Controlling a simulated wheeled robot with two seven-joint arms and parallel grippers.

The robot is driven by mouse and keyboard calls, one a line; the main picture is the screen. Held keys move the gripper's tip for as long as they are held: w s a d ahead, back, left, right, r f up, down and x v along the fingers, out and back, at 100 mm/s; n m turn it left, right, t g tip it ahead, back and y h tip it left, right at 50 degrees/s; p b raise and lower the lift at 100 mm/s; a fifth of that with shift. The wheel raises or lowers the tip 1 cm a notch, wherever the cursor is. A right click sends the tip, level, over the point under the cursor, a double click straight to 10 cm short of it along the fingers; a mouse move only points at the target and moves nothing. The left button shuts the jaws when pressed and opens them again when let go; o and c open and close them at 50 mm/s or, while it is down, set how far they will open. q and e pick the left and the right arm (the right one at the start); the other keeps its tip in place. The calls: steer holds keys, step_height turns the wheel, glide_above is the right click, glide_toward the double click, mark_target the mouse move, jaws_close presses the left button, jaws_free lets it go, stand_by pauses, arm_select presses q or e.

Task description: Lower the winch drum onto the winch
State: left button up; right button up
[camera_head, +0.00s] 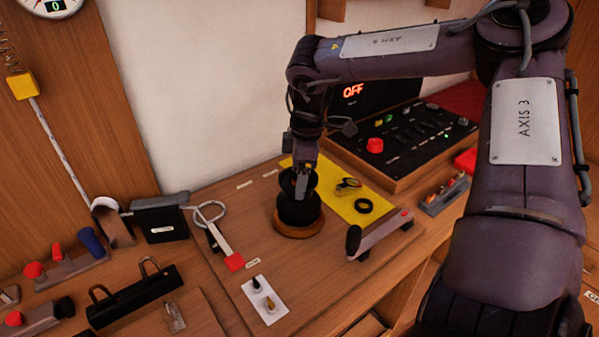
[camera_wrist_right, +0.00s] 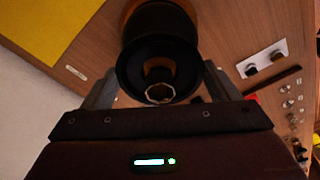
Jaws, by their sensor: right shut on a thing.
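My right gripper (camera_head: 303,188) has its fingers on either side of the black winch drum (camera_head: 286,181). In the right wrist view the drum (camera_wrist_right: 128,66) is between the two fingers (camera_wrist_right: 160,88), its round open end towards the camera, with a brown ring and a silver hex-shaped piece inside. Directly below in the head view is the black winch body (camera_head: 298,212) on a round wooden base (camera_head: 299,231). The drum looks upright and in line with it; whether they touch I cannot tell. My left gripper is not in view.
A yellow mat (camera_head: 330,190) with a black ring (camera_head: 363,206) lies to the right. A grey handle bar with a black knob (camera_head: 380,236) lies nearby. A control panel (camera_head: 405,140) stands behind. A white plate with small pegs (camera_head: 265,299) is in front.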

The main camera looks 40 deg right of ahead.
steer(key=shift+f+b, duration=0.7)
steer(key=shift+f, duration=0.2)
steer(key=o, duration=1)
steer(key=shift+o, duration=0.6)
step_height(320, 180, up, 5)
steer(key=p, duration=0.3)
steer(key=shift+r, duration=0.1)
